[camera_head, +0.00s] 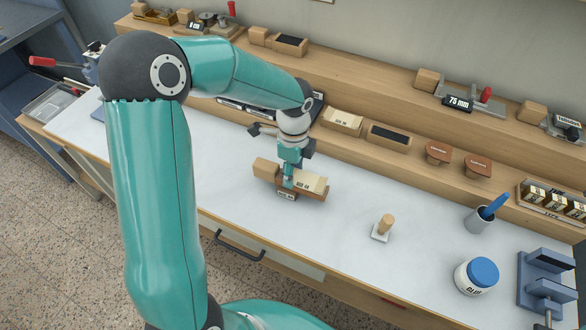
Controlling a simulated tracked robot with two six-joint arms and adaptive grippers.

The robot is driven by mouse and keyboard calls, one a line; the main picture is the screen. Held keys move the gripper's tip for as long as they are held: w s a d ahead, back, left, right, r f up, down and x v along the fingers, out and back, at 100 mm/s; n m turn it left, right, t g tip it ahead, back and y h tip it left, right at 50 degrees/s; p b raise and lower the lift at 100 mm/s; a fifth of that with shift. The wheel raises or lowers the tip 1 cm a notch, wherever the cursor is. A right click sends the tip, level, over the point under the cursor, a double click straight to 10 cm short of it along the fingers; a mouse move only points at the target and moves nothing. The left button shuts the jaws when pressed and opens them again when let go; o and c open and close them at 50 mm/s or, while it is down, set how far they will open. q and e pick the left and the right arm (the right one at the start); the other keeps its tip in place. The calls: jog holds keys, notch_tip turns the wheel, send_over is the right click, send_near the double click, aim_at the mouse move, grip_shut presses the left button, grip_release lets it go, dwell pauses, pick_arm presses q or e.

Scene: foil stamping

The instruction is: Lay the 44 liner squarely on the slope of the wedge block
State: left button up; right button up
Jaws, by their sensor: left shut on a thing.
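My left gripper (288,183) points down over the middle of the white worktop. It is shut on a small cream piece marked with dark characters, which I take for the 44 liner (312,184); the mark is too small to read surely. The liner is at a brown wooden piece (317,195) with a small dark label on its front, apparently the wedge block. The gripper hides part of both, so I cannot tell whether the liner touches the slope or lies square. A plain wooden block (265,168) is just left of the fingers. My right gripper is not in view.
A wooden-handled stamp (383,227) stands to the right on the worktop (345,225). Farther right are a grey cup (478,220), a blue-lidded glue jar (476,276) and a blue press (546,275). A wooden shelf with trays and tools runs behind. The worktop's front middle is clear.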

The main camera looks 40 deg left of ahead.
pick_arm(q)
jog(key=shift+f, duration=0.5)
dwell(0.8)
jog(key=o, duration=0.8)
jog(key=shift+o, duration=0.2)
jog(key=shift+r, duration=0.15)
notch_tip(320, 180, up, 12)
jog(key=shift+w+f, duration=0.2)
jog(key=shift+w, duration=0.1)
jog(key=shift+a, duration=0.1)
